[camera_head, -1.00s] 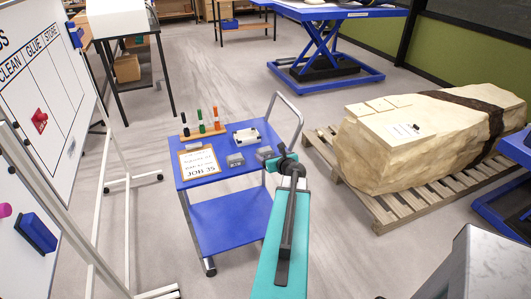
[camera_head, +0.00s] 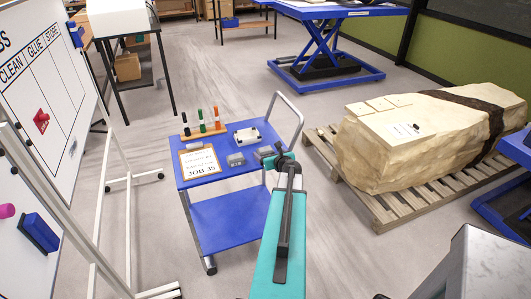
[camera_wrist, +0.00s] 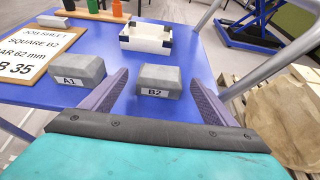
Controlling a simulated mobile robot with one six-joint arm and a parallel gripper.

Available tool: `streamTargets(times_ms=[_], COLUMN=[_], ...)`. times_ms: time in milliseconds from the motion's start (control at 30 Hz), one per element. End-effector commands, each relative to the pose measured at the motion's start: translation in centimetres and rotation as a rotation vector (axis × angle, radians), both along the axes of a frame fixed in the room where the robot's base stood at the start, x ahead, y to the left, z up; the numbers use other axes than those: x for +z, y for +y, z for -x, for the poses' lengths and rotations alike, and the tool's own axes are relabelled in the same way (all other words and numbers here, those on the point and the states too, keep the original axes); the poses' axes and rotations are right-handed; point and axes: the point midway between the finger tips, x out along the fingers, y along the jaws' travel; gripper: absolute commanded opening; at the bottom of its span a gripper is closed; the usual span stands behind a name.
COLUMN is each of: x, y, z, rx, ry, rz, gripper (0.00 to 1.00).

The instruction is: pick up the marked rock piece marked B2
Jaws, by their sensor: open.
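The grey rock piece marked B2 (camera_wrist: 160,80) lies on the blue cart top (camera_wrist: 120,108) in the wrist view, its label facing me. My gripper (camera_wrist: 160,92) is open, with one finger to the left of B2 and one to the right. B2 appears ahead of and between the fingers, with visible gaps to each. In the head view my gripper (camera_head: 279,158) is at the cart's right edge and hides most of B2. A similar grey piece marked A1 (camera_wrist: 79,72) lies just left of the left finger; it also shows in the head view (camera_head: 235,160).
A job sheet board (camera_head: 199,162), a pen rack with several markers (camera_head: 202,130) and a white tray (camera_head: 246,137) share the cart top. The cart's metal handle (camera_head: 289,112) rises at its right. A big rock (camera_head: 390,155) sits on a pallet to the right.

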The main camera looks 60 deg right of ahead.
Motion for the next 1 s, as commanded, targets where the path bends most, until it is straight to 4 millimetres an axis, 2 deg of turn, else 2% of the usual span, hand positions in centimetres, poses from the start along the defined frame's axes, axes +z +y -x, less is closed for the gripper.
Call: streamTargets(times_ms=[500, 1000], x=[-1.7, -1.8], y=[-2.2, -2.3], z=[-2.8, -2.9], rx=[-0.001, -0.002], ry=[0.0, 0.0], rz=[0.0, 0.001], gripper=[0.8, 0.8])
